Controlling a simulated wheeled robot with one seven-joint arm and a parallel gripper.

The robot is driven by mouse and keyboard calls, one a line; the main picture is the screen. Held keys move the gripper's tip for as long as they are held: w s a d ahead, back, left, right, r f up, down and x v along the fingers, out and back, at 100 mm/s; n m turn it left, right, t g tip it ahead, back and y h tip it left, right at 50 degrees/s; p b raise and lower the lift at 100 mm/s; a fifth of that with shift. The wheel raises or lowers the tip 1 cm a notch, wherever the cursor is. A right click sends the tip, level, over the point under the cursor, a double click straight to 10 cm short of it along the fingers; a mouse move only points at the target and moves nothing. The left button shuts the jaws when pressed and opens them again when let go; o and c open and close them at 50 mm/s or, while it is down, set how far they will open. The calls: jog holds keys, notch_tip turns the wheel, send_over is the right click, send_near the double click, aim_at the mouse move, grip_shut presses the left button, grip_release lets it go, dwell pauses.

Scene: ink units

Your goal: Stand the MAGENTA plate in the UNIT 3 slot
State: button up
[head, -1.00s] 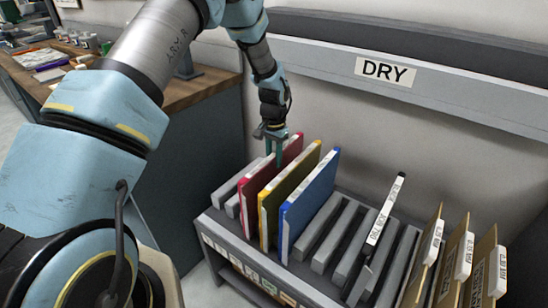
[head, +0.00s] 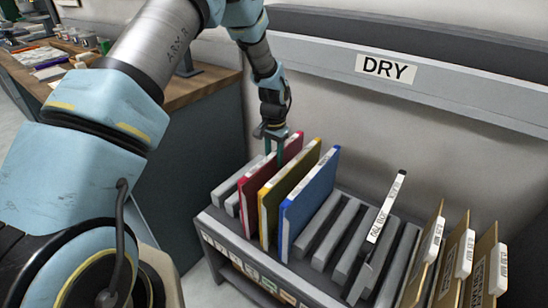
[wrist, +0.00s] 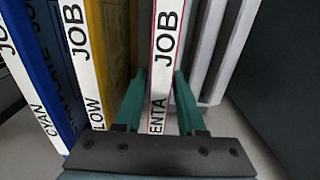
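The magenta plate (head: 271,169) stands upright at the left of the grey rack (head: 319,285), left of the yellow plate (head: 289,186). Its white edge label (wrist: 167,60) reads "...ENTA JOB" in the wrist view. The small tags on the rack's front are too small to read, so I cannot tell which slot is UNIT 3.
The blue plate (head: 312,197) stands right of the yellow one. Empty slots follow, then a thin white-labelled plate (head: 380,225) and several tan folders (head: 422,262) at the right. A wall rail marked DRY (head: 385,70) runs behind; a wooden bench (head: 190,88) is at the left.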

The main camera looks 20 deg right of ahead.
jog(key=o, duration=0.4)
jog(key=shift+c, duration=0.2)
jog(key=shift+r, duration=0.1)
notch_tip(320, 180, up, 11)
jog(key=shift+f+b, duration=0.2)
jog(key=shift+b, duration=0.9)
notch_tip(320, 180, up, 5)
jog(key=p, duration=0.3)
jog(key=shift+p, duration=0.35)
